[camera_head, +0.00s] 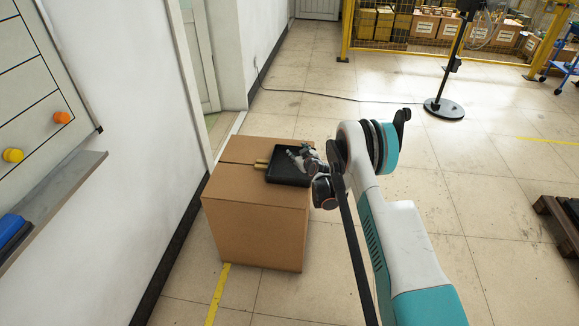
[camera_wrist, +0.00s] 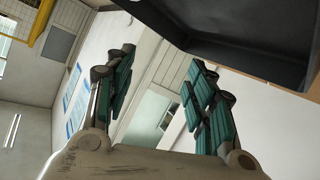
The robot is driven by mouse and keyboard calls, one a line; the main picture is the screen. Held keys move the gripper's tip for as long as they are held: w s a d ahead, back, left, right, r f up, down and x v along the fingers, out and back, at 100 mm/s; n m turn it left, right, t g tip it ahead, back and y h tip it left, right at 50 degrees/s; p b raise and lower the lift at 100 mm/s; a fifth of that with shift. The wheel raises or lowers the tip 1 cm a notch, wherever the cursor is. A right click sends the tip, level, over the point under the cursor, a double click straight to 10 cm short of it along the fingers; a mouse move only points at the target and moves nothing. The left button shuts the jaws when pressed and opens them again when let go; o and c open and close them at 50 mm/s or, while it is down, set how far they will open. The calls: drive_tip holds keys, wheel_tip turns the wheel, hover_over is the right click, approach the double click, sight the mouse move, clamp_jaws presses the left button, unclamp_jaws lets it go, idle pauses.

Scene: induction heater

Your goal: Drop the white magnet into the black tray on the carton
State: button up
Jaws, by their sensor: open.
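The black tray (camera_head: 287,178) lies on top of the brown carton (camera_head: 250,228). My gripper (camera_head: 291,156) is over the tray, coming in from its right side and hiding part of it. In the wrist view my gripper (camera_wrist: 160,62) has its teal fingers spread wide, with nothing between them. The dark tray interior (camera_wrist: 265,28) fills the upper right of that view, beside the right finger. I cannot make out the white magnet in either view; the arm and gripper cover part of the tray.
A whiteboard (camera_head: 35,90) on the left wall holds a yellow magnet (camera_head: 13,155) and an orange magnet (camera_head: 62,117). A black-based stand (camera_head: 444,108) is at the back right.

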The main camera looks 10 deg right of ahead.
drive_tip(key=v, duration=1.2)
